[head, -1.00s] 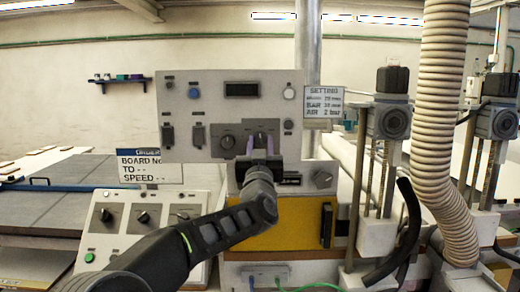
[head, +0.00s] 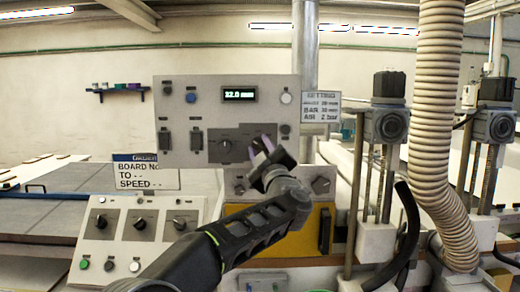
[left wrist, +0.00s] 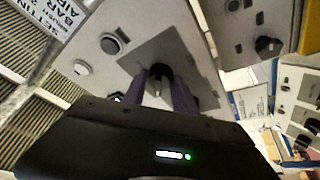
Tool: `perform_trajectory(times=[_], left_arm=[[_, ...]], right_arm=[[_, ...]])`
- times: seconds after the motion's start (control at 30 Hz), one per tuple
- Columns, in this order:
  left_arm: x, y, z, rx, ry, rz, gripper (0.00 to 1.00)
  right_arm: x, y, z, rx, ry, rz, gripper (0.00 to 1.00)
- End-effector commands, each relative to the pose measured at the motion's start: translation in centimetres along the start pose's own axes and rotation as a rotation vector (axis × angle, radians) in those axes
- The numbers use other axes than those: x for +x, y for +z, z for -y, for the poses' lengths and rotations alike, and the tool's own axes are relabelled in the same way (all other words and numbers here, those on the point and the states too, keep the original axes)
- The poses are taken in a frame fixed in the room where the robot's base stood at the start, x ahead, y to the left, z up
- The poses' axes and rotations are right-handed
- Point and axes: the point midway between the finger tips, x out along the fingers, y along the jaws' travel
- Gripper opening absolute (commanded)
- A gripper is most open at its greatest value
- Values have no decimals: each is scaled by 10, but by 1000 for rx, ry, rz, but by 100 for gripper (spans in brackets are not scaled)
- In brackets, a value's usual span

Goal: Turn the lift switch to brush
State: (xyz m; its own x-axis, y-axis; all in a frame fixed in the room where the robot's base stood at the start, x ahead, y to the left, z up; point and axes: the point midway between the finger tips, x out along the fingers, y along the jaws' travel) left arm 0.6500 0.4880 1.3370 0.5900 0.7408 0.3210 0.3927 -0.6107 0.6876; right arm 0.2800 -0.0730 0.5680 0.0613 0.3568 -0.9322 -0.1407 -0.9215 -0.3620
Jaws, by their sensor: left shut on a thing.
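The upright grey control panel (head: 285,110) has a darker plate (head: 222,133) with two black knobs. The left knob (head: 225,147) on the plate is free. My left gripper (head: 264,146) is shut on the right knob, taken to be the lift switch, which it mostly hides in the head view. In the left wrist view the black lift switch (left wrist: 160,78) sits between my two purple fingers, and the view is tilted. The panel's display (head: 240,94) is lit and reads 32.0 mm. The lettering around the switch is too small to read. My right gripper is not in view.
A sloped console (head: 140,225) with several knobs and buttons stands at the lower left. A SETTING sign (head: 321,107) hangs right of the panel. A ribbed hose (head: 437,130) and motor posts (head: 387,108) stand at the right.

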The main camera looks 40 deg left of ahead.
Motion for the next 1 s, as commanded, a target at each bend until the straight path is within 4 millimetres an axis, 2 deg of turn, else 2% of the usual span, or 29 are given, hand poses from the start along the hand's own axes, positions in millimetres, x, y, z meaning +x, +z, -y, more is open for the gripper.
perform_trajectory(times=[0.47, 0.5, 0.73, 1.0], left_arm=[[0, 0, -1, -19, -7, -1, 0], [0, 0, -1, -19, -7, -1, 36], [0, 0, 0, -18, -7, -1, 54], [-1, 0, 0, -17, -7, -1, 55]], right_arm=[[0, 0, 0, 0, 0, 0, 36], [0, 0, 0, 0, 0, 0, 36], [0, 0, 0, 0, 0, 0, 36], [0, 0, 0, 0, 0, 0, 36]])
